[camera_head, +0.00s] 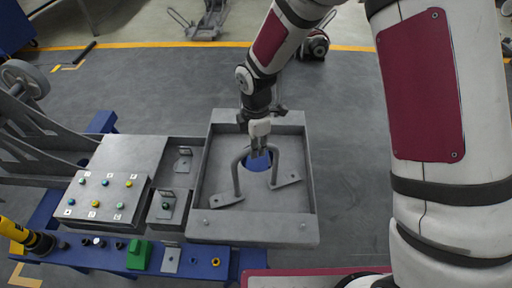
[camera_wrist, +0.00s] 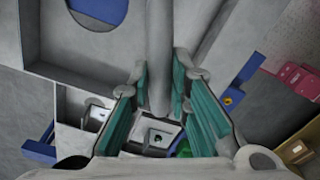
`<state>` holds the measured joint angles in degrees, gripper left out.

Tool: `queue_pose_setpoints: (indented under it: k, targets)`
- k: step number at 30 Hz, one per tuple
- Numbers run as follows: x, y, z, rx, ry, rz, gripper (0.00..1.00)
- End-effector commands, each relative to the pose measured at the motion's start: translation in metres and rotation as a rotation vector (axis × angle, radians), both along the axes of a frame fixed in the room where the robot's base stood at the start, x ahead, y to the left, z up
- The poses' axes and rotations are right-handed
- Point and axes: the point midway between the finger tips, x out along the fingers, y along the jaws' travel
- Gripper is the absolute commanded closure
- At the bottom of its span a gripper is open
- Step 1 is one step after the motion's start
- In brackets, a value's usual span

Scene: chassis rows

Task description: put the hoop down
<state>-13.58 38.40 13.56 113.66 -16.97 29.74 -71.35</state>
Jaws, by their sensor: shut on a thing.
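The hoop (camera_head: 238,176) is a grey bent bar with two legs that end in flat feet. It stands roughly upright inside the walls of a grey tray (camera_head: 253,229). My gripper (camera_head: 259,150) comes down from above and is shut on the top bar of the hoop. In the wrist view, the grey bar of the hoop (camera_wrist: 160,55) runs between the teal pads of my gripper (camera_wrist: 165,95). I cannot tell whether the feet touch the tray floor. A round hole showing blue lies behind the hoop in the tray floor.
Left of the tray are small compartments with metal brackets (camera_head: 182,161) and a box with coloured buttons (camera_head: 100,196). A blue rail (camera_head: 205,263) in front carries a green block (camera_head: 138,254) and small parts. A yellow-black tool (camera_head: 25,236) lies far left.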

Motion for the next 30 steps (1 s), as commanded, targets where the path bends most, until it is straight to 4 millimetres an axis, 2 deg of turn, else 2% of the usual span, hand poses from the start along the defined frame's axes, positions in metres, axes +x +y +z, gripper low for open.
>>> queue_pose_setpoints:
  k: [3,14,15,17,26,30]
  targets:
    - [0.000,0.000,-0.009,0.000,-0.002,0.000,1.00]
    - [0.001,0.000,-0.012,0.000,-0.002,0.000,1.00]
    - [0.000,-0.001,-0.012,-0.001,-0.001,0.000,0.74]
    - [0.000,-0.001,-0.012,-0.001,-0.001,0.000,0.62]
    - [0.000,0.000,-0.011,-0.001,-0.001,0.000,0.62]
    - [0.001,0.000,-0.001,0.000,-0.003,-0.001,0.62]
